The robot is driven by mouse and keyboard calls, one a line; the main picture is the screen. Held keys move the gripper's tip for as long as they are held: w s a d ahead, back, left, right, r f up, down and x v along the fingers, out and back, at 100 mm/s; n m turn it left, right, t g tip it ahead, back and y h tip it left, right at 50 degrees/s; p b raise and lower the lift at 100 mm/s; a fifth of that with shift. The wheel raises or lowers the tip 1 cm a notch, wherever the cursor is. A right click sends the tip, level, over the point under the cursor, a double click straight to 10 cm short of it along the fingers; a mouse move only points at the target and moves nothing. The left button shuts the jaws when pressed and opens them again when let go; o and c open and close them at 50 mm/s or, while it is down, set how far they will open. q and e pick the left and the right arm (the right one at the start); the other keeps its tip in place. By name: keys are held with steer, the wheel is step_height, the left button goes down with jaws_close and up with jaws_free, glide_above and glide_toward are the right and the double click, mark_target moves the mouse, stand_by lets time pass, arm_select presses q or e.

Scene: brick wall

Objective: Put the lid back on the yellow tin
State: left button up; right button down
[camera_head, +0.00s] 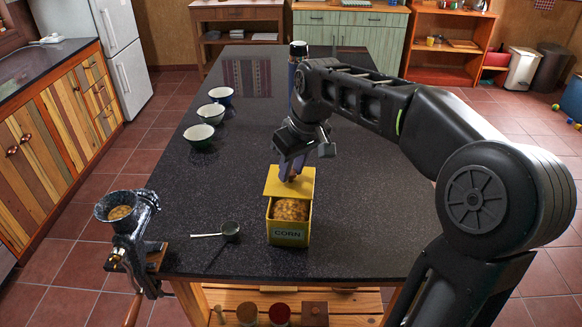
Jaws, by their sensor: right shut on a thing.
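The yellow tin (289,236) stands open near the front edge of the dark table, marked CORN and filled with golden-brown grains. Its yellow lid (272,184) is at the tin's back side, above the far part of the opening. My right gripper (290,173) comes down from behind the tin and is shut on the lid. I cannot tell whether the lid touches the rim. The front part of the opening is uncovered. My left gripper is not in view.
A scoop (229,230) lies left of the tin. A hand grinder (124,225) is clamped at the table's front left corner. Several bowls (211,113) stand along the left side. A tall bottle (297,52) stands behind my right arm. The table's middle left is clear.

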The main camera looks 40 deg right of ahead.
mark_target(293, 184)
steer(key=shift+w+a+f+b, duration=0.1)
steer(key=shift+f+b, duration=2.25)
steer(key=shift+f, duration=0.8)
steer(key=shift+f, duration=0.15)
steer(key=c, duration=1.1)
jaws_free()
steer(key=shift+o, duration=0.4)
steer(key=o, duration=0.4)
steer(key=shift+r+p, duration=2.6)
steer(key=shift+r, duration=0.95)
